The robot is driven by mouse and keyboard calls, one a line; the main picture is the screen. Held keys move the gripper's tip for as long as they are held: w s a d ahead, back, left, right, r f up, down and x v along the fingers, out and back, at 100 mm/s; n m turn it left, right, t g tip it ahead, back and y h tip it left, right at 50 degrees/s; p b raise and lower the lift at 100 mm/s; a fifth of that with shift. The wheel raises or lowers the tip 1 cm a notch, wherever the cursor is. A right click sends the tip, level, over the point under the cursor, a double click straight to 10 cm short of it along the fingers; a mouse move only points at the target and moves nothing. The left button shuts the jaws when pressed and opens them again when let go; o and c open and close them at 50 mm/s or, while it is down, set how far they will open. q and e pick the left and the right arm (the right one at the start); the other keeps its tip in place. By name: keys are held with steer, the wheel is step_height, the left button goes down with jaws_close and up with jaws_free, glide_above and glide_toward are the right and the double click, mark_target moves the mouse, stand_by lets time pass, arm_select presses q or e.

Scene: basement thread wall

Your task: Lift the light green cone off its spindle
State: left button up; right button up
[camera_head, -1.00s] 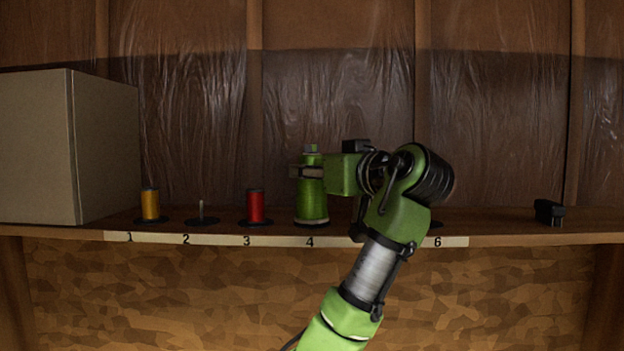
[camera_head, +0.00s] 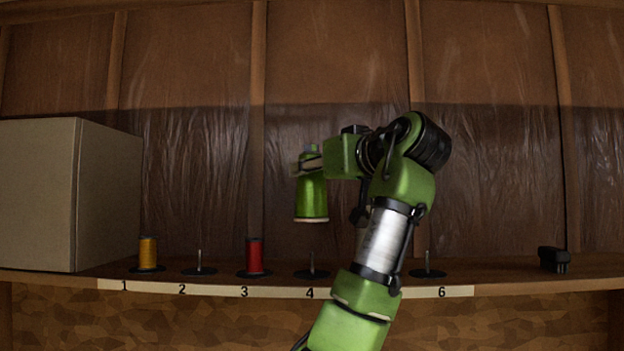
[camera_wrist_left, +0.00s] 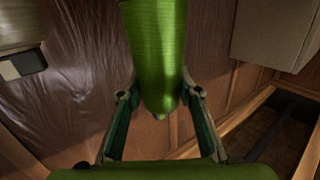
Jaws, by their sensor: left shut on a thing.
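The light green cone (camera_head: 311,198) hangs in the air above position 4, upright or nearly so, in the head view. My left gripper (camera_head: 308,164) is shut on the upper part of the cone. The bare spindle (camera_head: 312,262) of position 4 stands below, with a clear gap between its tip and the cone's base. In the left wrist view the cone (camera_wrist_left: 155,45) lies between the two fingers of my left gripper (camera_wrist_left: 160,95). My right gripper is not in view.
A yellow spool (camera_head: 148,252) stands at position 1 and a red spool (camera_head: 254,255) at position 3. The spindles at 2 (camera_head: 199,261) and 6 (camera_head: 427,262) are bare. My arm hides position 5. A cardboard box (camera_head: 40,195) stands left and a black object (camera_head: 554,259) right.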

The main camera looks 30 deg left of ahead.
mark_target(315, 149)
arm_select(q)
steer(key=shift+r, duration=0.1)
step_height(315, 149, up, 2)
steer(key=shift+r+p, duration=0.15)
steer(key=shift+p, duration=1)
steer(key=shift+r+p, duration=0.35)
steer(key=shift+r, duration=0.5)
steer(key=shift+f, duration=0.1)
